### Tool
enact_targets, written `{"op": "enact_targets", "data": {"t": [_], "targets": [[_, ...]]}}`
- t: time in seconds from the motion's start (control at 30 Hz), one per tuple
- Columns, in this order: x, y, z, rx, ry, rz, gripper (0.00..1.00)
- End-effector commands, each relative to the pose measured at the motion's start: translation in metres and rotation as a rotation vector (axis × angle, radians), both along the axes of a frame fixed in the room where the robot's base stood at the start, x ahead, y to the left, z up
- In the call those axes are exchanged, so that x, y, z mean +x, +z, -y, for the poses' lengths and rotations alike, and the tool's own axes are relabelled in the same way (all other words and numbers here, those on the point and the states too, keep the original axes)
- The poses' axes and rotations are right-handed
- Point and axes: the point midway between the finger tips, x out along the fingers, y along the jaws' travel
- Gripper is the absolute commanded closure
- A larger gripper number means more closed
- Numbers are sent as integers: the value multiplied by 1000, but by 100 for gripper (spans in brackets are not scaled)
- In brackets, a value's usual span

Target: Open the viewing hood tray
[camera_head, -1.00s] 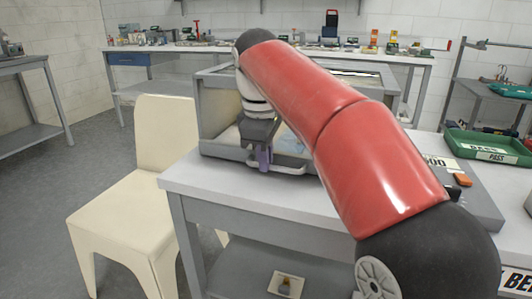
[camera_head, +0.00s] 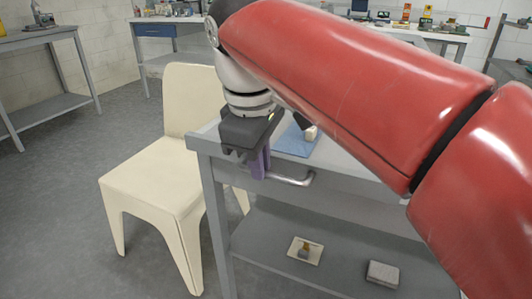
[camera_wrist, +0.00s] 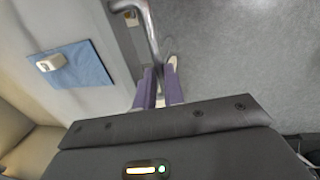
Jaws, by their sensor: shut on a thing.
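My gripper (camera_head: 259,165) is shut on the metal bar handle (camera_head: 292,179) at the front edge of the work table. In the wrist view its purple fingers (camera_wrist: 158,82) close around one end of the handle (camera_wrist: 148,28). The pale tray (camera_wrist: 70,18) lies behind the handle. A blue mat (camera_wrist: 76,65) with a small white block (camera_wrist: 50,62) lies on it; the mat also shows in the head view (camera_head: 296,141). My red arm hides the hood and most of the tray in the head view.
A cream chair (camera_head: 155,180) stands close to the left of the table. The lower shelf (camera_head: 275,230) holds a small card with an item (camera_head: 305,251) and a grey box (camera_head: 383,274). Back benches stand by the wall. The floor at left is clear.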

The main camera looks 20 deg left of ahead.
Motion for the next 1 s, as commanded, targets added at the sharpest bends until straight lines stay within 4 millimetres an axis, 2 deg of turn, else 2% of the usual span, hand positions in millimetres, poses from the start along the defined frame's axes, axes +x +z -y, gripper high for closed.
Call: {"op": "enact_targets", "data": {"t": [0.33, 0.37, 0.5, 0.53, 0.83, 1.0], "targets": [[-1, 0, 0, 1, 0, 0, 100], [-1, 0, 0, 1, 0, 0, 87], [-1, 0, 0, 1, 0, 0, 69], [-1, 0, 0, 1, 0, 0, 67], [-1, 4, 0, 1, 0, 0, 67], [-5, 27, -1, 3, 1, 1, 67]]}}
